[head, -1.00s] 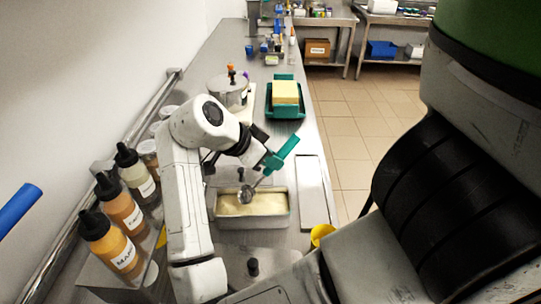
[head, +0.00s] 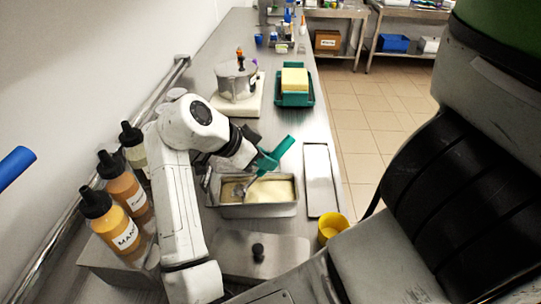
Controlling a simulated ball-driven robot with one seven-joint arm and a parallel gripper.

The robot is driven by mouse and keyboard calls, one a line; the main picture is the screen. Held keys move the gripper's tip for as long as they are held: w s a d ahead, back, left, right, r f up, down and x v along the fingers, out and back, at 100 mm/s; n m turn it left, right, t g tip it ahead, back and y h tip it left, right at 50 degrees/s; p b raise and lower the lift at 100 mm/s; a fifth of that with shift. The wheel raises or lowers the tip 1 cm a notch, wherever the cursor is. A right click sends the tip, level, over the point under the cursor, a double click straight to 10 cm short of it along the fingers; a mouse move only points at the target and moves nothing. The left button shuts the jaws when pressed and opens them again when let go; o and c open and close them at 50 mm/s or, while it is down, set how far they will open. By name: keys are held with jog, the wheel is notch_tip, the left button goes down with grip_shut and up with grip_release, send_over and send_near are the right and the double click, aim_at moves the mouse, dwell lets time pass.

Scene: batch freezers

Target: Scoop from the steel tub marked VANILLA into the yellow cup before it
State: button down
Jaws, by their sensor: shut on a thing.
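The steel tub (head: 258,211) holds pale cream ice cream (head: 275,190); I cannot read a VANILLA mark on it. My gripper (head: 259,159) is shut on the scoop with the teal handle (head: 277,152), above the tub's back edge. The scoop's metal bowl (head: 241,190) is down in the left part of the tub, at the ice cream, where the surface looks darker. Whether the bowl holds any ice cream is unclear. The yellow cup (head: 332,227) stands at the front right of the tub, apart from it, partly hidden by my own body.
A steel lid with a black knob (head: 258,253) lies in front of the tub. A flat steel plate (head: 320,180) lies to its right. Sauce bottles (head: 118,231) stand at the left.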

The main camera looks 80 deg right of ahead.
aim_at(283, 143)
jog(key=shift+w+a, duration=0.75)
jog(key=shift+w, duration=0.1)
jog(key=shift+s+d+f+t+y, duration=0.75)
jog(key=shift+s+f+t+y, duration=0.15)
jog(key=shift+t, duration=0.1)
jog(key=shift+s+d+r+p, duration=0.15)
jog(key=shift+r+p, duration=0.4)
jog(key=shift+r, duration=0.15)
jog(key=shift+s+d+r+p, duration=0.1)
jog(key=shift+s+r+p, duration=0.1)
jog(key=shift+r+p, duration=0.45)
jog(key=shift+s+d+r+p, duration=0.15)
jog(key=shift+r+p, duration=0.35)
jog(key=shift+r, duration=0.25)
jog(key=s+t+y+p, duration=0.1)
jog(key=s+d+t+p, duration=0.1)
jog(key=p, duration=0.1)
jog(key=shift+d+r+y, duration=0.3)
jog(key=shift+y, duration=0.1)
jog(key=shift+s+d+t+y+p, duration=0.3)
jog(key=shift+t+y+p, duration=0.1)
jog(key=shift+t+p, duration=0.2)
jog(key=shift+s+f, duration=0.1)
jog(key=shift+f, duration=0.05)
